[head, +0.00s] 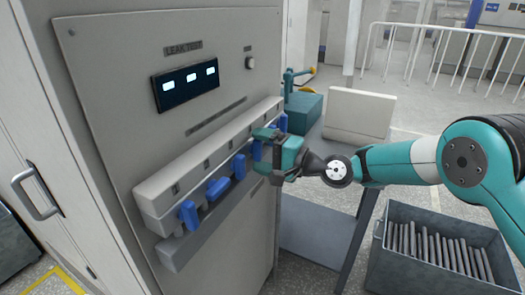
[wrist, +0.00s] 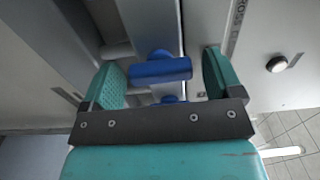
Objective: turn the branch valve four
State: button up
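A pale manifold (head: 165,188) on the grey leak test panel carries a row of several blue valve handles, such as the nearest one (head: 188,215). My gripper (head: 268,152) is at the far part of the row, in front of a blue handle (head: 257,150) that it partly hides. In the wrist view, my gripper (wrist: 165,80) is open, with one green finger on each side of a blue handle (wrist: 160,71). The handle lies crosswise between the fingers, with gaps visible. Another blue handle (wrist: 170,99) shows partly behind it. I cannot read any valve numbers.
The panel has a dark display (head: 186,85) and a round knob (head: 250,63). A grey ledge (head: 190,250) runs below the handles. A grey crate (head: 405,268) of rods stands at the lower right. A teal vise (head: 302,110) is behind my gripper.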

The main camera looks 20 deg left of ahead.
jog(key=c, duration=0.7)
jog(key=shift+c, duration=0.2)
jog(key=shift+f+n+b, duration=0.2)
jog(key=shift+n+b, duration=0.1)
jog(key=shift+b, duration=0.4)
jog(key=n+b, duration=0.2)
jog(key=b, duration=0.1)
jog(key=shift+f, duration=0.15)
jog(key=n+b, duration=0.6)
jog(key=b, duration=0.3)
jog(key=n+b, duration=0.4)
jog(key=b, duration=0.2)
jog(key=shift+n, duration=0.4)
jog(key=n+b, duration=0.3)
jog(key=shift+r+n+b, duration=0.25)
jog(key=shift+n+b, duration=0.45)
jog(key=shift+b, duration=0.15)
